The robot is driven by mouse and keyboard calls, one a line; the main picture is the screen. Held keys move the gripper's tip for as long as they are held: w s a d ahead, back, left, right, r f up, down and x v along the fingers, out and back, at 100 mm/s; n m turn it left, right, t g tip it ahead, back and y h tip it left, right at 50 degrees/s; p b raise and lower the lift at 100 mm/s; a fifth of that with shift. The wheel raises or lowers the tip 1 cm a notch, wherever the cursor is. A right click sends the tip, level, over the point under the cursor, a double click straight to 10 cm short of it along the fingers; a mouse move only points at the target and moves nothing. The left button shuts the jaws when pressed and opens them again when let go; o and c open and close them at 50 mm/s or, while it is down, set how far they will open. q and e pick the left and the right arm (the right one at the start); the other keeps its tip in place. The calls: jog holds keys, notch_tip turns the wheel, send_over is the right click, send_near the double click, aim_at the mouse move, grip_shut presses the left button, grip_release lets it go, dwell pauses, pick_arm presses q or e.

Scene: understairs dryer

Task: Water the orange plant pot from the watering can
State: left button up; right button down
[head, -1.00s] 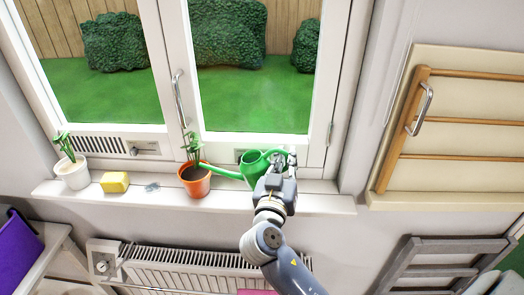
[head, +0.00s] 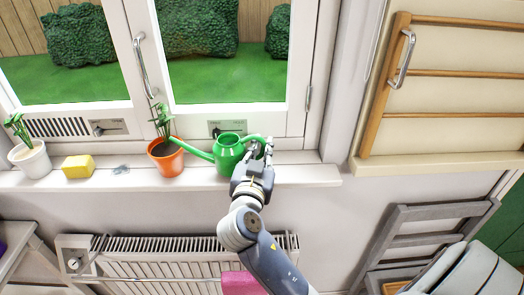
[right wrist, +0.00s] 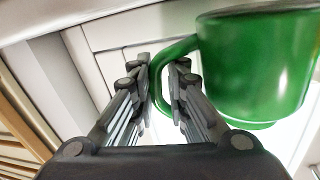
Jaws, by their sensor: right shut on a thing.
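The orange plant pot (head: 168,163) stands on the windowsill with dark soil and a green plant. The green watering can (head: 229,158) is just right of it, roughly upright, its spout pointing left. The spout's tip overlaps the pot's right rim in the head view. My right gripper (head: 262,152) is shut on the can's handle at the right; the handle (right wrist: 168,80) shows between the fingers (right wrist: 160,78) in the right wrist view. I cannot tell whether the can's base touches the sill. No water shows. My left gripper is out of view.
A white pot (head: 31,162), a yellow block (head: 78,167) and a small grey item (head: 121,170) stand left on the sill (head: 300,172). The window handle (head: 141,68) is above the orange pot. A radiator (head: 160,265) is below; a wooden rack (head: 450,75) hangs right.

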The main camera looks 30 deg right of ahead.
jog(key=shift+s+r, duration=0.1)
jog(key=s, duration=0.1)
jog(key=s+r, duration=0.1)
jog(key=s, duration=0.1)
jog(key=s+r, duration=0.1)
jog(key=shift+s+a+p, duration=0.25)
jog(key=shift+a+p, duration=0.1)
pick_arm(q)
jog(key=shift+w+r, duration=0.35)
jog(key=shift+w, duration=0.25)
pick_arm(e)
jog(key=shift+s+a+r, duration=0.15)
jog(key=shift+s+r, duration=0.15)
jog(key=shift+s, duration=0.4)
jog(key=shift+s+a+r, duration=0.1)
jog(key=shift+s+r, duration=0.25)
jog(key=shift+s, duration=0.4)
jog(key=shift+s+a+r, duration=0.15)
jog(key=shift+s+r, duration=0.15)
jog(key=shift+s, duration=0.4)
jog(key=s+a+f+n+t+y, duration=0.4)
jog(key=s+a+f+n+y, duration=0.2)
jog(key=a+f+n+y, duration=0.2)
jog(key=a+f+y, duration=0.2)
jog(key=a+y, duration=0.1)
jog(key=y, duration=0.1)
jog(key=shift+a+f+n+t, duration=0.3)
jog(key=shift+f+t, duration=0.1)
